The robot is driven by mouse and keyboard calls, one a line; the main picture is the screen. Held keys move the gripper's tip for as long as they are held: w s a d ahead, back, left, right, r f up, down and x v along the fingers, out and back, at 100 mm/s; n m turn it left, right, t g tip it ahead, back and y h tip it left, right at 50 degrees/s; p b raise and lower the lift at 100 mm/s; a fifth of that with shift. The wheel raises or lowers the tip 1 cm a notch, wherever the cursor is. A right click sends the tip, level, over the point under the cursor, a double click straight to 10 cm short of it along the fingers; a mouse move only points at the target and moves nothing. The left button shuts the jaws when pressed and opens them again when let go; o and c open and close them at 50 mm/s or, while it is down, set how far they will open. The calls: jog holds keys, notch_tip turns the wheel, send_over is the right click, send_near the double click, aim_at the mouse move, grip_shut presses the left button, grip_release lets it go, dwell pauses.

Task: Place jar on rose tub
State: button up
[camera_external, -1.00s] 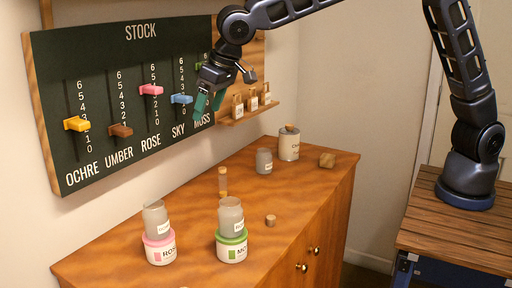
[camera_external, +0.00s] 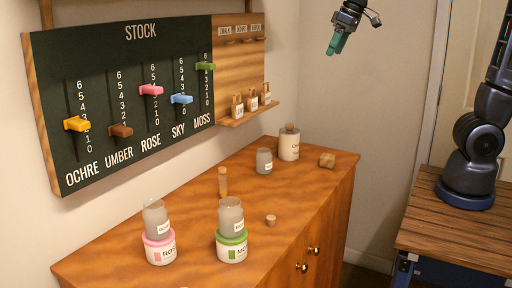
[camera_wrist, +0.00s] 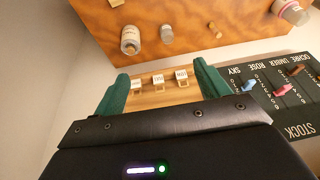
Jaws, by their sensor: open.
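A grey translucent jar (camera_external: 155,217) stands on the pink-lidded rose tub (camera_external: 160,250) at the front left of the cabinet, looking slightly tilted. A similar jar (camera_external: 230,215) stands on the green-lidded moss tub (camera_external: 232,248). A third grey jar (camera_external: 264,161) stands on the cabinet top at the back; it also shows in the wrist view (camera_wrist: 167,34). My gripper (camera_external: 337,42) is high in the air right of the board, away from all jars. Its green fingers (camera_wrist: 163,88) are apart with nothing held between them.
The stock board (camera_external: 125,95) has coloured sliders, the green moss one (camera_external: 205,66) being highest. Small bottles stand on the wall shelf (camera_external: 235,122). A large corked pot (camera_external: 289,145), a wooden block (camera_external: 327,160), a cork (camera_external: 271,220) and a corked vial (camera_external: 223,182) are on the cabinet.

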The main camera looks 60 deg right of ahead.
jog(key=s+d+f, duration=0.3)
jog(key=s+d, duration=0.2)
jog(key=s, duration=0.5)
jog(key=s+d+f, duration=0.3)
jog(key=s+d, duration=0.3)
jog(key=s, duration=0.5)
jog(key=shift+s+d+f+m+h, duration=0.2)
jog(key=shift+d+f+m+h, duration=0.1)
jog(key=shift+f+h, duration=0.1)
